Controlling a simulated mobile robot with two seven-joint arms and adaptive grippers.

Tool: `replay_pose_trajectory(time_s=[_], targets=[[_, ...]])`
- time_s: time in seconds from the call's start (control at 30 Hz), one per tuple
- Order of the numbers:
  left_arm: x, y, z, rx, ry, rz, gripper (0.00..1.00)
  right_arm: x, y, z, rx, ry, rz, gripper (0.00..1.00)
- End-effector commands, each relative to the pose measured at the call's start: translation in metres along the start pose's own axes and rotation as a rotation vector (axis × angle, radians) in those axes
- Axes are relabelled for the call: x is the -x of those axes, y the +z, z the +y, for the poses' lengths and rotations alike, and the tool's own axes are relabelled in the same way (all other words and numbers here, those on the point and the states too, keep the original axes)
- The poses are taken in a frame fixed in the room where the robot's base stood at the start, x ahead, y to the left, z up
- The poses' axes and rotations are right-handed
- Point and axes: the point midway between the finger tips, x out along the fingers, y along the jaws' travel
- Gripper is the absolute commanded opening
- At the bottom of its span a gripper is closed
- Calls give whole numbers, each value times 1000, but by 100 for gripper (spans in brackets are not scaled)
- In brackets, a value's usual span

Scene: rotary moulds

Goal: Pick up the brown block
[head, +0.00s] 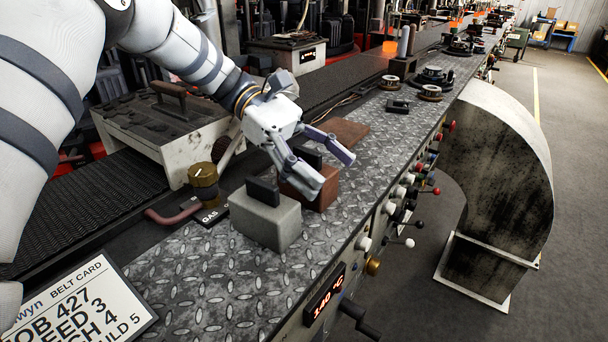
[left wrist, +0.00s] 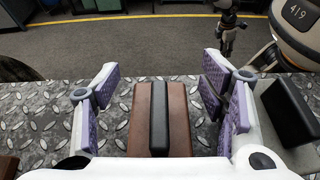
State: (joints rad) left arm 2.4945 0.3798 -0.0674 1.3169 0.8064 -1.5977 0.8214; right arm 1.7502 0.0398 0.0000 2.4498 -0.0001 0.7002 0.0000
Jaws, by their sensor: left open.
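The brown block (head: 322,193) stands on the diamond-plate bench top (head: 205,285). It has a black grip bar on top and is partly hidden by my gripper in the head view. My left gripper (head: 326,168) is open over it. In the left wrist view the brown block (left wrist: 180,121) sits between the two spread fingers of my left gripper (left wrist: 160,78), with space on both sides. The bar runs lengthwise between the purple pads. I see no contact. My right gripper is not clearly visible in either view.
A grey block (head: 267,222) with a black grip stands close beside the brown one. A brass knob (head: 203,181) and a flat brown plate (head: 345,131) are nearby. Control levers and knobs line the bench's front edge. A curved metal guard (head: 500,170) stands at right.

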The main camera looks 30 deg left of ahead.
Motion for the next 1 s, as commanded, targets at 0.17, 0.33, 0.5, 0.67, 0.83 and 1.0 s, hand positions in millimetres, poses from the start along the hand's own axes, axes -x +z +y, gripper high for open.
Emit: replay_pose_trajectory(time_s=[0.17, 0.33, 0.5, 0.67, 0.83, 1.0], targets=[[-4, -3, 0, 3, 0, 1, 65, 0, 0, 0, 0, 0, -2, 32], [-3, -3, 0, 3, 0, 0, 40, -1, 1, 0, 0, 0, -2, 32], [-3, -3, 0, 3, 0, 0, 2, -1, 1, 0, 0, 0, -2, 32], [-3, -1, 1, 0, 0, -2, 0, -1, 1, 0, 0, 0, -2, 32], [-2, 0, 1, 0, 0, -2, 0, 0, 0, 0, 0, 0, -2, 32], [3, 12, 1, -4, 1, -3, 0, 1, 0, 0, 0, 0, 2, 32]])
